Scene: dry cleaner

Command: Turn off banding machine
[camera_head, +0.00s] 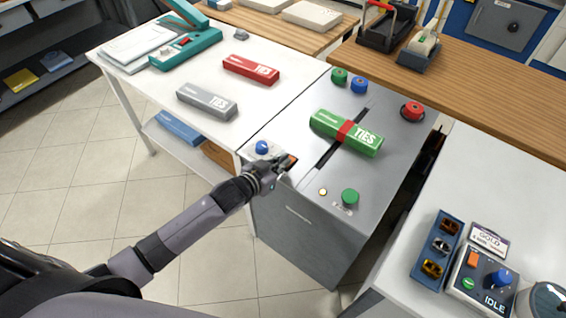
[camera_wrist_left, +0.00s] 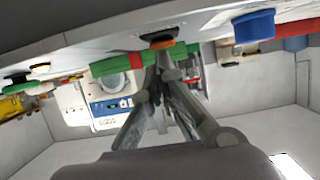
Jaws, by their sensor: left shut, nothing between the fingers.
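The banding machine (camera_head: 390,150) is a grey metal cabinet with a dark slot across its top. A green TIES box (camera_head: 326,121) with a red band lies across the slot; it also shows in the left wrist view (camera_wrist_left: 112,66). A dark switch with an orange face (camera_head: 291,160) sits near the left front edge, also in the left wrist view (camera_wrist_left: 158,42). My left gripper (camera_head: 282,171) is shut and empty, its fingertips (camera_wrist_left: 165,48) right at the switch; contact is unclear. A small pale-yellow lamp (camera_head: 323,191) sits at the front. My right gripper is out of view.
A blue knob (camera_head: 262,147) is beside my left gripper, and a green button (camera_head: 350,197) is at the front right. A red button (camera_head: 412,110) is at the back. Red (camera_head: 251,70) and grey (camera_head: 207,101) TIES boxes lie on the left table.

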